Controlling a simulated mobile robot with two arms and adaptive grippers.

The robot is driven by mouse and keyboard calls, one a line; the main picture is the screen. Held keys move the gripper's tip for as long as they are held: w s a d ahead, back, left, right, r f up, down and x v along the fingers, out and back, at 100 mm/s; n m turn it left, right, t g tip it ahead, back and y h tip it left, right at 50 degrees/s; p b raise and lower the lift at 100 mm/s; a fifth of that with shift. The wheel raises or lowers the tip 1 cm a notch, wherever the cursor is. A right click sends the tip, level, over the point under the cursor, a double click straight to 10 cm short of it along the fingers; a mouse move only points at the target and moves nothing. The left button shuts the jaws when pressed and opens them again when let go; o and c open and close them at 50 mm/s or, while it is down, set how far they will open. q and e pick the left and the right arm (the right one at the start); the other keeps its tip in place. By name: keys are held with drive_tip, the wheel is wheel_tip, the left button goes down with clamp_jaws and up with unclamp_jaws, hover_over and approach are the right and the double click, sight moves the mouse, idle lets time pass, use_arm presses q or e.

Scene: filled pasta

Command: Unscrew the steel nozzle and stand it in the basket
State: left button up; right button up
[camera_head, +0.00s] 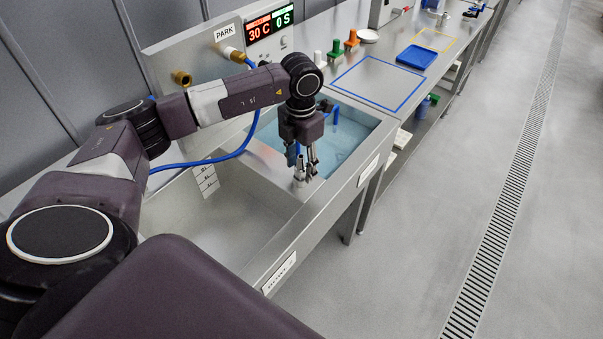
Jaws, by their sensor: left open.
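My left gripper (304,172) points down over the near rim of the water-filled basin (364,122), above the divider beside the empty basin. It is open. A small pale steel piece (298,178) shows at its fingertips. It looks like the nozzle, but the fingers partly cover it and I cannot tell whether they touch it. Blue upright parts (335,114) stand in the water behind the gripper and may belong to the basket. The rest of the basket is not clear. My right gripper is not in view.
An empty steel basin (220,232) lies at left. A blue hose (222,158) loops behind my arm. A panel with brass fittings (181,78) and a display (270,24) stands behind. The counter's blue-outlined square (380,82) is clear; a blue tray (417,57) lies beyond.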

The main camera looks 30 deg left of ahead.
use_arm(q)
drive_tip(key=shift+m, duration=0.6)
drive_tip(key=m+b, duration=0.1)
drive_tip(key=m, duration=0.1)
drive_tip(key=shift+f+m+b, duration=0.15)
drive_tip(key=shift+m+b, duration=0.2)
drive_tip(key=shift+m, duration=0.05)
drive_tip(key=m+b, duration=0.1)
drive_tip(key=m, duration=0.1)
drive_tip(key=shift+m, duration=0.4)
drive_tip(key=shift+m+b, duration=0.5)
drive_tip(key=shift+m, duration=1.1)
drive_tip(key=c, duration=1.2)
drive_tip(key=n, duration=0.5)
drive_tip(key=shift+r+n, duration=0.2)
drive_tip(key=shift+n, duration=0.1)
clamp_jaws()
drive_tip(key=n+p, duration=0.1)
drive_tip(key=n, duration=0.5)
